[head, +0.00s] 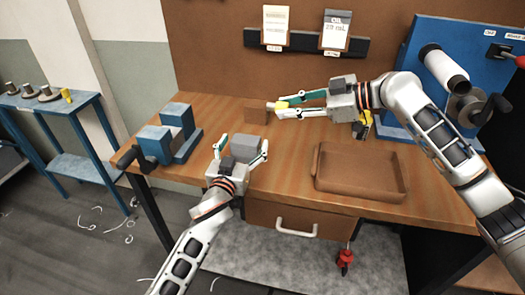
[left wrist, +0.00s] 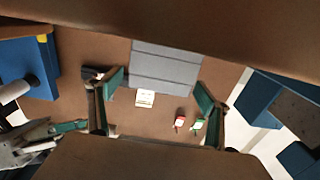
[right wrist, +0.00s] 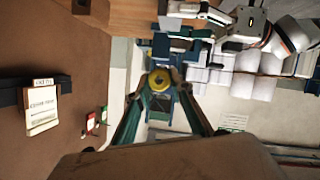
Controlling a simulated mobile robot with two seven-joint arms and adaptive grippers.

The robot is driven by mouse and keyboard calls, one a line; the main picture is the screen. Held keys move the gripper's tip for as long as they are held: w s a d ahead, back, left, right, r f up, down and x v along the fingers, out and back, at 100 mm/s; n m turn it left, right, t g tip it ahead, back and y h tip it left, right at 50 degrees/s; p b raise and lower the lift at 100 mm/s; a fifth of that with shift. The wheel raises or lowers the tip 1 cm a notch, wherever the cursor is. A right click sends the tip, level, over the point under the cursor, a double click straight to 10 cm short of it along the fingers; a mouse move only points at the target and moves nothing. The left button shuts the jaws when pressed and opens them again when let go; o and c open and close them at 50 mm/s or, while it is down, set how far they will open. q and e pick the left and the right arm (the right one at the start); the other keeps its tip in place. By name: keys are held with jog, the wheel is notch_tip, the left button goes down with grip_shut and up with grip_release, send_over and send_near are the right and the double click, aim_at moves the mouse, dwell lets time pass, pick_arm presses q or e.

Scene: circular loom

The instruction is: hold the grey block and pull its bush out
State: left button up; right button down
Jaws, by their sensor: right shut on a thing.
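The grey block (head: 245,145) is between the fingers of my left gripper (head: 242,148), over the front part of the bench. My right gripper (head: 280,107) is shut on a yellow bush (head: 283,104), above the bench and apart from the grey block. In the right wrist view the bush (right wrist: 160,80) is a yellow ring with a dark centre between the fingertips.
A blue vise (head: 172,135) is at the left end of the bench, an empty brown tray (head: 360,190) at the front right, and a blue machine (head: 455,60) at the right. The bench between is clear.

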pick_arm(q)
jog(key=shift+s, duration=0.1)
jog(key=v, duration=1.2)
pick_arm(e)
jog(key=s+d+f+m+t+h, duration=0.2)
jog(key=s+f+m+t+h, duration=0.15)
jog(key=s, duration=0.25)
pick_arm(q)
jog(key=s+a+f+g+y, duration=0.1)
jog(key=s+a+f+g, duration=0.1)
jog(key=s+a+f, duration=0.3)
jog(key=s+a+f+g+y, duration=0.1)
jog(key=s+a+f+g, duration=0.1)
jog(key=s+a+f, duration=0.3)
jog(key=s+a+f+g, duration=0.2)
jog(key=s+a+f, duration=0.4)
jog(key=s+f, duration=0.5)
notch_tip(320, 180, down, 7)
jog(key=shift+s+m+y, duration=0.35)
jog(key=shift+m+y, duration=0.05)
pick_arm(e)
jog(key=s+d+r+m+t+h, duration=0.4)
jog(key=d+r+m+h, duration=0.3)
jog(key=d+m+h, duration=0.2)
jog(key=shift+s+d+r, duration=0.2)
jog(key=shift+d, duration=0.5)
